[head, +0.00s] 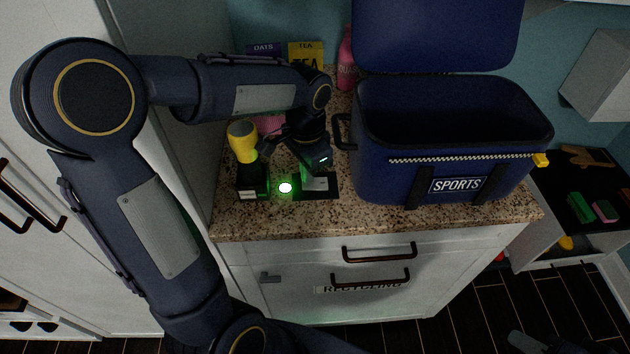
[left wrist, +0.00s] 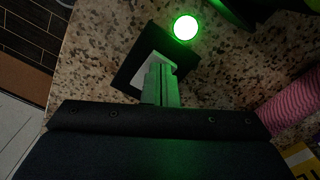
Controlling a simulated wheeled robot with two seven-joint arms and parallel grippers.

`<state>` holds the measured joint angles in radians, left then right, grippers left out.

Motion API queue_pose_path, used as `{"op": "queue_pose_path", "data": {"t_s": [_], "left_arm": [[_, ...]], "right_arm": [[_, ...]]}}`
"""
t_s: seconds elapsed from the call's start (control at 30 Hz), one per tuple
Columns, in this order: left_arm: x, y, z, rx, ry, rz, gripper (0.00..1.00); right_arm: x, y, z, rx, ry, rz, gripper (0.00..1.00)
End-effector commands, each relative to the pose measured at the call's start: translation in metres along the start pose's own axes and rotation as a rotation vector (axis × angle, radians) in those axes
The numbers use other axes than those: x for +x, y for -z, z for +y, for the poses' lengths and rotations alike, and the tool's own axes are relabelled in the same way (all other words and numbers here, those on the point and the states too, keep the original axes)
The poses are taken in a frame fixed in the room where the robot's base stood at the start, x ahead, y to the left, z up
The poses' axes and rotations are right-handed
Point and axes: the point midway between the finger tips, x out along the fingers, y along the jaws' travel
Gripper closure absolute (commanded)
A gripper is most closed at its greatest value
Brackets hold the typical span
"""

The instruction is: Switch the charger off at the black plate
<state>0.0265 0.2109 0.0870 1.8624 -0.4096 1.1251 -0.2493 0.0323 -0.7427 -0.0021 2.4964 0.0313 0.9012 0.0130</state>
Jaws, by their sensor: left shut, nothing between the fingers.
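The black plate (head: 328,192) lies on the speckled counter, with a pale switch piece (head: 317,183) on it. A round lamp (head: 285,187) glows green just left of the plate. Left of the lamp stands a dark charger (head: 252,181) with a yellow-topped device (head: 243,141) upright on it. My left gripper (head: 305,172) is shut and empty, pointing down at the plate. In the left wrist view its closed fingers (left wrist: 161,84) overlap the pale piece (left wrist: 150,50) on the black plate (left wrist: 127,72); I cannot tell whether they touch it.
A large open blue cooler bag (head: 458,150) stands right of the plate. The counter's front strip (head: 380,219) is clear, above a drawer with dark handles.

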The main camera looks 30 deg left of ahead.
Motion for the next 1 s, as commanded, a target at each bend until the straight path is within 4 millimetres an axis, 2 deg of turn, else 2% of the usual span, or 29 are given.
{"op": "queue_pose_path", "data": {"t_s": [0.47,1.0], "left_arm": [[0.003,0.000,0.000,0.000,0.000,0.000,1.00],[-0.039,0.000,0.000,0.000,0.000,0.000,1.00]], "right_arm": [[0.001,-0.001,0.001,0.000,0.000,0.000,0.64],[-0.029,0.015,-0.013,0.000,0.000,0.000,0.64]]}}
